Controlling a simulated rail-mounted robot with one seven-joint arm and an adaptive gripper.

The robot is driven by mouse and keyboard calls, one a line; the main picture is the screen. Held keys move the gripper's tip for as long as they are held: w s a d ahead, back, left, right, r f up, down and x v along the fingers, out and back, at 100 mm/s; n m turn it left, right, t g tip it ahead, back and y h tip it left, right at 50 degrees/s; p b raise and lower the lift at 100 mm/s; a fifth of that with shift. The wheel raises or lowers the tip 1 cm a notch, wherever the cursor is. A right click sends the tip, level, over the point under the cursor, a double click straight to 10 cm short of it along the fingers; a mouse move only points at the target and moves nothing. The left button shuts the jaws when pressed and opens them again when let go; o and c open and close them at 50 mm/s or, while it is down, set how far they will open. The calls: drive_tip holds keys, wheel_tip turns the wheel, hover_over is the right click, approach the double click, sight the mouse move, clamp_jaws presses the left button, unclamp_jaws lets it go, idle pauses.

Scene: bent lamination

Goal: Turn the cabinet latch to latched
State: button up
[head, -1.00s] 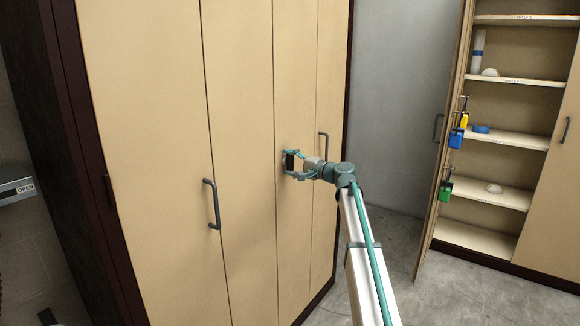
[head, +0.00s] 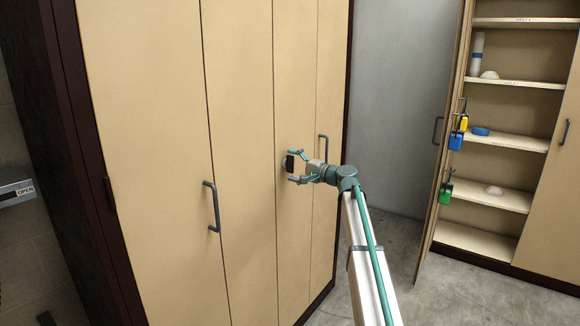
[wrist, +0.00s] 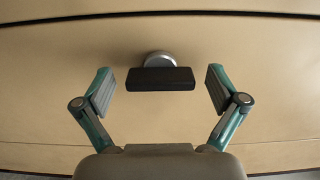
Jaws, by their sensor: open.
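The cabinet latch is a dark bar knob (wrist: 160,79) on a round silver base (wrist: 160,59), mounted on a beige cabinet door (head: 240,120). In the wrist view the bar lies crosswise, level in the picture. In the head view the latch (head: 290,163) shows small, with its dark bar upright. My gripper (wrist: 160,88) is open, with one finger off each end of the bar and a gap on both sides. It also shows in the head view (head: 290,166), facing the door at the latch.
Grey bar handles (head: 212,206) stand out from the cabinet doors, one of them (head: 323,149) just behind my gripper. At right an open cabinet (head: 510,55) has shelves with small items, and padlocks (head: 456,139) hang on its door. The grey floor (head: 385,250) between is clear.

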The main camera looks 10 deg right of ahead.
drive_tip(key=v, duration=1.1)
drive_tip(key=s+a+f+n+g+h, duration=0.15)
drive_tip(key=s+f, duration=0.25)
drive_tip(key=f, duration=0.8)
drive_tip(key=s+f+g+h, duration=0.3)
drive_tip(key=s+f, duration=0.1)
drive_tip(key=f, duration=0.7)
drive_tip(key=s+a+f+n+g+h, duration=0.15)
drive_tip(key=s+f, duration=0.35)
drive_tip(key=f, duration=0.7)
drive_tip(key=s+a+f+n+g+h, duration=0.25)
drive_tip(key=s+f+g, duration=0.25)
drive_tip(key=s+f, duration=1.5)
drive_tip(key=s+a+f+n+g+h, duration=0.1)
drive_tip(key=s+f+g, duration=0.35)
drive_tip(key=s, duration=0.75)
drive_tip(key=s+f+n+g+h, duration=0.1)
drive_tip(key=s+f+h, duration=0.1)
drive_tip(key=s+f, duration=0.8)
drive_tip(key=s+a+f+n+g+h, duration=0.1)
drive_tip(key=s+f+g, duration=0.2)
drive_tip(key=s, duration=1.2)
wheel_tip(320, 180, up, 14)
drive_tip(key=s+p, duration=0.1)
drive_tip(key=p, duration=1.2)
drive_tip(key=shift+f+p, duration=0.15)
drive_tip(key=shift+p, duration=0.25)
drive_tip(key=shift+h, duration=0.25)
